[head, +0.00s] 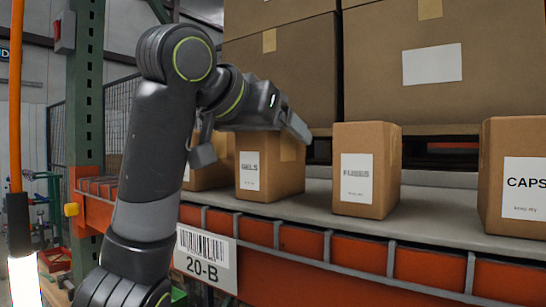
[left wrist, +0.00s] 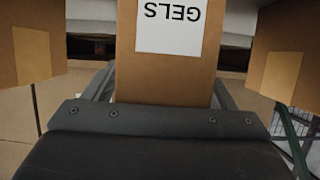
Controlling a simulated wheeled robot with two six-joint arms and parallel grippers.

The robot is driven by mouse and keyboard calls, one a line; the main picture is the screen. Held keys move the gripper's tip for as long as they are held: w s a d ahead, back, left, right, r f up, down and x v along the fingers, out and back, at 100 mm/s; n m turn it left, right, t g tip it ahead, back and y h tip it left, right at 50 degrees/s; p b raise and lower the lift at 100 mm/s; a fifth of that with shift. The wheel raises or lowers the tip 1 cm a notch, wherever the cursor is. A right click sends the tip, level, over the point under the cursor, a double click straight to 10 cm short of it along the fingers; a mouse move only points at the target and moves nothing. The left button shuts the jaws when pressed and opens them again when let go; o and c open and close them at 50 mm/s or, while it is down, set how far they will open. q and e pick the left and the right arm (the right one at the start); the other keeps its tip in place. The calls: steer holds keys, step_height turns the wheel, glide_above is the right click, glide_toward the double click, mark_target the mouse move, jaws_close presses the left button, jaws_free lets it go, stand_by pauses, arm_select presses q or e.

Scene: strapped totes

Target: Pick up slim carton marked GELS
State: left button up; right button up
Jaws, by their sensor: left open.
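The slim brown carton marked GELS (head: 286,178) stands upright on the shelf, with a white label on its front. My left gripper (head: 296,126) is at the top of this carton, its arm coming in from the left and covering part of the carton's upper edge. In the left wrist view the GELS carton (left wrist: 165,78) appears upside down between the two spread fingers. The fingers are open on either side of it, and I cannot tell whether they touch it. My right gripper is not in view.
A carton that seems marked FUSES (head: 384,168) stands to the right, and a CAPS carton (head: 497,172) farther right. Another carton (head: 211,174) is partly hidden behind my arm. Large boxes (head: 412,92) stand behind. An orange beam (head: 300,243) with a 20-B label runs along the shelf front.

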arm_select(q)
steer(key=c, duration=1.2)
steer(key=shift+c, duration=0.3)
steer(key=shift+r, duration=0.15)
